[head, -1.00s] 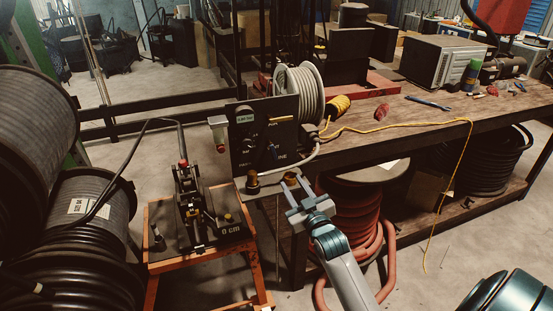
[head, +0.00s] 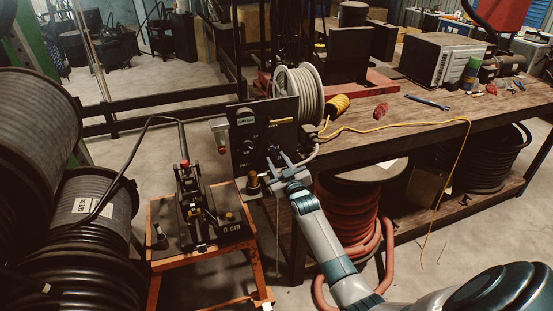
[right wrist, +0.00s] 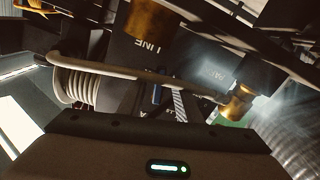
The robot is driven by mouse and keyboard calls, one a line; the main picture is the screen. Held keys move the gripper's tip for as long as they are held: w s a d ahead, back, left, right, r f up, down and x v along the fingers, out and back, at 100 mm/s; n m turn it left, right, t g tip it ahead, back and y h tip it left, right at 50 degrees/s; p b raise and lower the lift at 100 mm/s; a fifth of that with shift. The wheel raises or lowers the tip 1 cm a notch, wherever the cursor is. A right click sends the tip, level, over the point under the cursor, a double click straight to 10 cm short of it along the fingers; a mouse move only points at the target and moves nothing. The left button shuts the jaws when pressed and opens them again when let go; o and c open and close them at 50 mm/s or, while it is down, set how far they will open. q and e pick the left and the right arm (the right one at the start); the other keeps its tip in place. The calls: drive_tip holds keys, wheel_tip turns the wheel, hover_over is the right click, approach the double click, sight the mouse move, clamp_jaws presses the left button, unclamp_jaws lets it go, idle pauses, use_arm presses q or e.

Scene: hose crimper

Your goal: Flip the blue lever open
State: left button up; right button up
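A dark upright control panel (head: 243,148) with pale lettering stands at the table's left end. My right gripper (head: 279,161) is in front of its lower right part, with its two fingers apart and pointing at the panel. The blue lever is hidden or too small to make out behind the fingers in the head view. In the right wrist view a small blue piece (right wrist: 157,94), likely the lever, shows near the middle below the lettering. I cannot tell whether a finger touches it. My left gripper is in neither view.
A brass fitting (head: 253,181) stands at the panel's foot. A pale hose reel (head: 298,93) is behind the panel, with a pale hose close to my gripper. An orange stand (head: 207,263) with a black machine is at left. The wooden table (head: 400,128) extends right.

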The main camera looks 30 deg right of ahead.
drive_tip(key=shift+w+d, duration=0.1)
drive_tip(key=shift+w, duration=0.35)
drive_tip(key=shift+c, duration=0.7)
clamp_jaws()
drive_tip(key=shift+w+a+f+m, duration=0.1)
drive_tip(key=shift+a+m, duration=0.2)
drive_tip(key=shift+m, duration=0.5)
drive_tip(key=shift+w+a+m, duration=0.1)
drive_tip(key=shift+a+m, duration=0.15)
drive_tip(key=shift+m, duration=0.55)
drive_tip(key=shift+o, duration=0.7)
unclamp_jaws()
drive_tip(key=shift+s, duration=0.25)
